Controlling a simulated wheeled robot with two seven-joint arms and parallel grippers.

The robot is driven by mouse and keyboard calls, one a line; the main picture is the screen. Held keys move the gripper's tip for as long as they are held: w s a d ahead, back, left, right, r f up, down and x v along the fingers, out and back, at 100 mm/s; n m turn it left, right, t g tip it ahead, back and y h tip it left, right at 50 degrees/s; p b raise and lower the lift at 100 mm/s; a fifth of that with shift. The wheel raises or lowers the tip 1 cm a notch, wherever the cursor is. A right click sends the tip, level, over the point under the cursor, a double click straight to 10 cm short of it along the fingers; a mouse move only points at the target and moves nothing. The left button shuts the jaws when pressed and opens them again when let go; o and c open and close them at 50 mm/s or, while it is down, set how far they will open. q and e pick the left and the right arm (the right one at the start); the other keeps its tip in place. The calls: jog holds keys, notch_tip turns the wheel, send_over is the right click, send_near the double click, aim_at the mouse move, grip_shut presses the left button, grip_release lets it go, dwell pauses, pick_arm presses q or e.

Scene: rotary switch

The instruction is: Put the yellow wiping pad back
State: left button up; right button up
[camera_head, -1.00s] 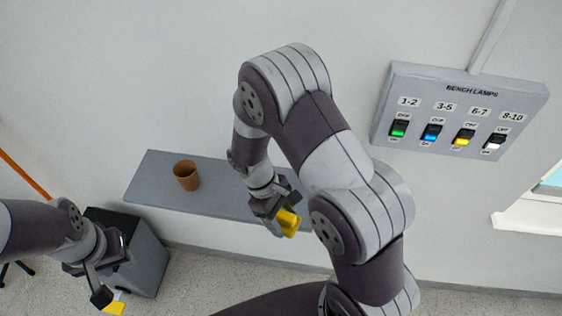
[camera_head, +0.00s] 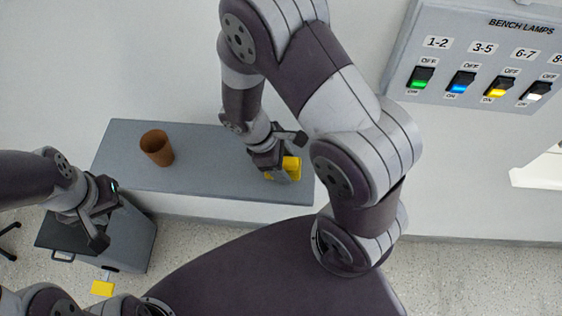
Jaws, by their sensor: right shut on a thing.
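The yellow wiping pad (camera_head: 293,165) is in the jaws of my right gripper (camera_head: 284,168), over the right end of the grey shelf (camera_head: 215,180). I cannot tell whether the pad touches the shelf. Part of the pad is hidden by the fingers. My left gripper (camera_head: 88,228) is at the lower left, over a dark grey box, with its fingers apart and nothing seen between them.
A brown cup (camera_head: 157,148) stands on the shelf's left part. A lamp switch panel (camera_head: 480,60) is on the wall at upper right. The dark box (camera_head: 137,240) stands left below the shelf. A small yellow piece (camera_head: 103,288) lies low at left.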

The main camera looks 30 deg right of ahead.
jog(key=shift+a+r, duration=0.1)
jog(key=shift+a, duration=0.05)
jog(key=o, duration=0.7)
jog(key=shift+w+d+f, duration=0.4)
jog(key=shift+w+d, duration=0.05)
jog(key=shift+w, duration=0.25)
jog(key=o, duration=0.4)
jog(key=shift+w+d, duration=0.1)
jog(key=shift+s+a+r, duration=0.2)
jog(key=shift+s+a, duration=0.1)
jog(key=shift+s, duration=0.15)
jog(key=shift+w+r, duration=0.1)
jog(key=shift+r, duration=0.05)
jog(key=p+v, duration=0.2)
jog(key=v, duration=1)
pick_arm(q)
jog(key=shift+w+d+b, duration=0.25)
jog(key=shift+w+b, duration=0.35)
jog(key=shift+b, duration=0.15)
pick_arm(e)
jog(key=shift+s+d+f+m+t+y, duration=0.1)
jog(key=shift+s+d+m+t+y, duration=0.45)
jog(key=shift+m, duration=1.35)
jog(key=shift+s+d+f+m+t+y, duration=0.1)
jog(key=shift+d+m+t+y, duration=0.8)
jog(key=shift+m, duration=1)
jog(key=shift+s+d+f+m+t+y, duration=0.15)
jog(key=shift+d+m+t+y, duration=0.6)
jog(key=shift+m, duration=1.15)
